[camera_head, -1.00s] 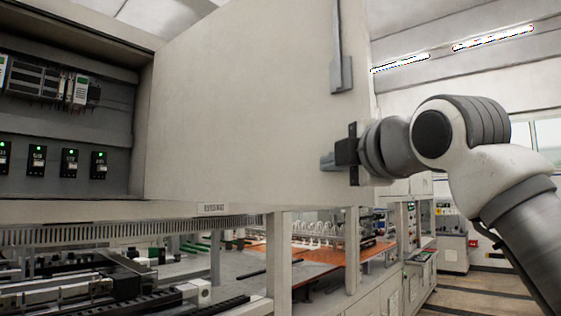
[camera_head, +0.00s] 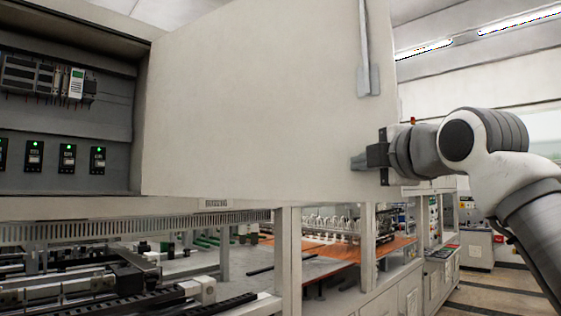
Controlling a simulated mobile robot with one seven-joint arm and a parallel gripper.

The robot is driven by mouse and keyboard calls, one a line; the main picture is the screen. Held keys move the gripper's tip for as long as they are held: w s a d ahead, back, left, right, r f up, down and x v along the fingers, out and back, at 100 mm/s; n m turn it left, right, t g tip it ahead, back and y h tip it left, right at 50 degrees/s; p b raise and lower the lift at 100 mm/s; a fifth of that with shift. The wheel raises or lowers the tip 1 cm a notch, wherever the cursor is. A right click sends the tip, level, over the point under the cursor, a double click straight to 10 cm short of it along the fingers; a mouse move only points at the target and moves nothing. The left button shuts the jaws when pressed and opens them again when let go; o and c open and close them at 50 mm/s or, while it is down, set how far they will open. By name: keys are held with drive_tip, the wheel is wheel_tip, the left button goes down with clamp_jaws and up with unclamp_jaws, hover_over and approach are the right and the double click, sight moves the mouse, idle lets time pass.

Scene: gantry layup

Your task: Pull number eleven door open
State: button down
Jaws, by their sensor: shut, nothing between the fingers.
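A large pale cabinet door (camera_head: 250,110) stands swung open from the electrical cabinet (camera_head: 120,140) on the left, with its inner face toward me. No number eleven is legible on it. A grey rod and bracket (camera_head: 367,75) run down the door near its free edge. My gripper (camera_head: 360,163) is shut, its fingertips at the lower free-edge side of the door's inner face. Nothing shows between the fingers. Whether the fingertips touch the door, I cannot tell.
Inside the cabinet are several small modules (camera_head: 68,157) with green lights. Below the door is a frame post (camera_head: 288,255) and a machine bed with black rails (camera_head: 120,285) and an orange-brown board (camera_head: 385,248). A clear striped floor (camera_head: 490,295) lies at right.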

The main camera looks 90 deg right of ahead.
drive_tip(key=shift+s+d, duration=0.45)
drive_tip(key=shift+d, duration=0.3)
